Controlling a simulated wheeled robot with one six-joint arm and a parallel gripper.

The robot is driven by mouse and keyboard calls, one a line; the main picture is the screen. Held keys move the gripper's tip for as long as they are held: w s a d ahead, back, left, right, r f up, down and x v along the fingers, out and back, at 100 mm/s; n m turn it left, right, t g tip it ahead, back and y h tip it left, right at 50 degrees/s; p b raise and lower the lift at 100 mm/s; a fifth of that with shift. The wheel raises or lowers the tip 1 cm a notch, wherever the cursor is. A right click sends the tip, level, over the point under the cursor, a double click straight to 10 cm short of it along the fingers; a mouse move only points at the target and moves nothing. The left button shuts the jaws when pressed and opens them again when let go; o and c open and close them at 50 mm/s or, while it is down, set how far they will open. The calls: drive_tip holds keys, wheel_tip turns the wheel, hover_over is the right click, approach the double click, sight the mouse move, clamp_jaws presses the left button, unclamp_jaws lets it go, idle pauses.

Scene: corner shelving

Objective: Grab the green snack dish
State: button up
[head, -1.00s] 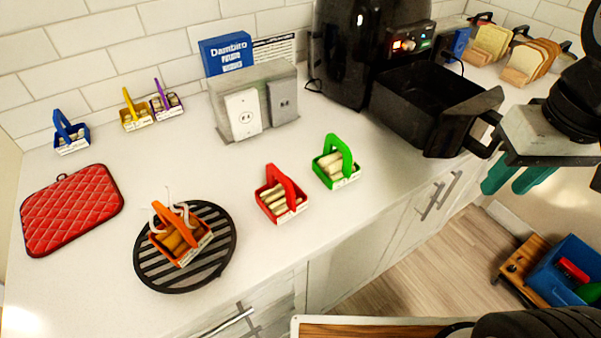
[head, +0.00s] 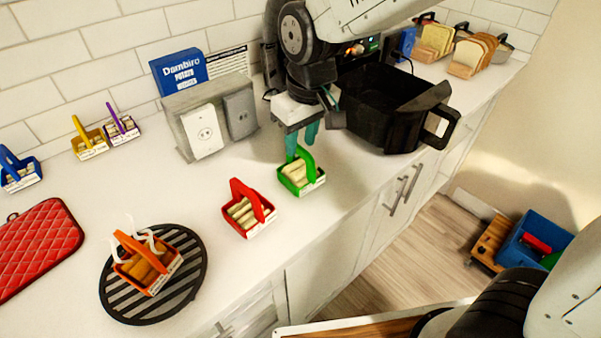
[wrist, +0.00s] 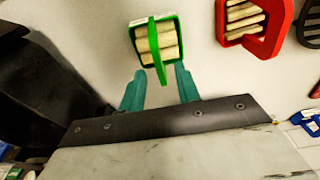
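The green snack dish (head: 301,176) stands upright on the white counter, with an arched green handle and pale snack sticks inside. It also shows at the top of the wrist view (wrist: 156,50). My gripper (head: 302,147) is just behind and above it, with teal fingers pointing down. In the wrist view my gripper (wrist: 159,88) has its two fingers spread apart, with the lower end of the green handle between their tips. The fingers do not appear closed on the handle; whether they touch it I cannot tell.
A red snack dish (head: 249,212) stands close to the left of the green one. The black fryer drawer (head: 392,112) is to the right, and a grey outlet box (head: 205,120) is behind left. An orange dish (head: 146,264) sits on a black round trivet (head: 190,286). The counter's front edge is near.

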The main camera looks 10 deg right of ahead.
sight(300, 148)
drive_tip(key=f, duration=0.4)
drive_tip(key=shift+w+a+f, duration=0.1)
drive_tip(key=shift+w+f, duration=0.1)
drive_tip(key=shift+f, duration=0.15)
clamp_jaws()
idle(1.1)
